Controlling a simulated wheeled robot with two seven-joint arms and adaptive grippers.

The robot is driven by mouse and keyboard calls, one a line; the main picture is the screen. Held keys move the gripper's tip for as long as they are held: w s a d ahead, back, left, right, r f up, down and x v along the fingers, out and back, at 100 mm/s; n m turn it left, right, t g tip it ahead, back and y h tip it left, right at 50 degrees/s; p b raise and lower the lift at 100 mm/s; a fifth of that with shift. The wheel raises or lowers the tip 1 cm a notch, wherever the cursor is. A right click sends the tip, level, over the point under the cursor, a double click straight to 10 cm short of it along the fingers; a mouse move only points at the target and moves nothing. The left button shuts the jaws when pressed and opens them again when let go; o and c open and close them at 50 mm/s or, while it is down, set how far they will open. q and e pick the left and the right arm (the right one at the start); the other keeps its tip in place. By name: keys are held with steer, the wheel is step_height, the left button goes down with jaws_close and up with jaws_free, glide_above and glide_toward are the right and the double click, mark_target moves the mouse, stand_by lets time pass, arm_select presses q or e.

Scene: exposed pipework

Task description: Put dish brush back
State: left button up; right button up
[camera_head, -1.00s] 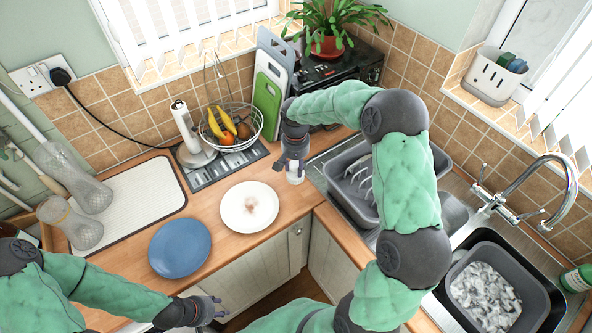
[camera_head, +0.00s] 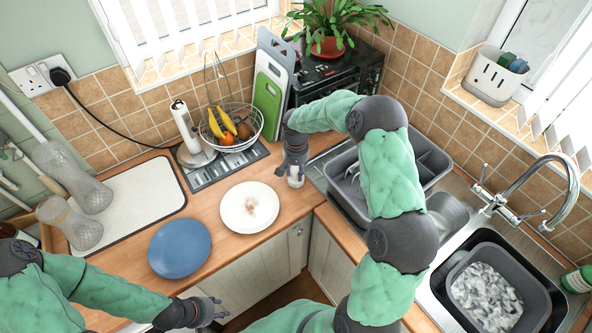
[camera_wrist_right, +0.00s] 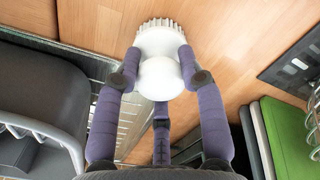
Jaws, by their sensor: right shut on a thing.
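A white dish brush (camera_wrist_right: 160,62) with a toothed bristle edge is held among the three fingers of my right gripper (camera_wrist_right: 160,85) in the right wrist view. In the head view, my right gripper (camera_head: 295,168) is over the wooden counter's corner, shut on the brush (camera_head: 296,181), right of the white plate. The brush head points down; whether it touches the counter is unclear. A white caddy (camera_head: 488,84) with green and blue items stands on the window sill at the upper right. My left gripper (camera_head: 213,311) is open and empty in front of the counter.
A grey dish rack (camera_head: 345,200) is right of my right gripper, partly behind my arm. A stained white plate (camera_head: 235,222) and a blue plate (camera_head: 180,262) lie on the counter. The fruit basket (camera_head: 253,141) and chopping boards (camera_head: 266,95) stand behind. A tap (camera_head: 567,175) rises beside the sink.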

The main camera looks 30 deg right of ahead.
mark_target(296, 168)
steer(key=o, duration=1.1)
steer(key=shift+f, duration=0.15)
step_height(296, 168, up, 12)
steer(key=shift+r+p, duration=0.2)
steer(key=shift+p, duration=0.3)
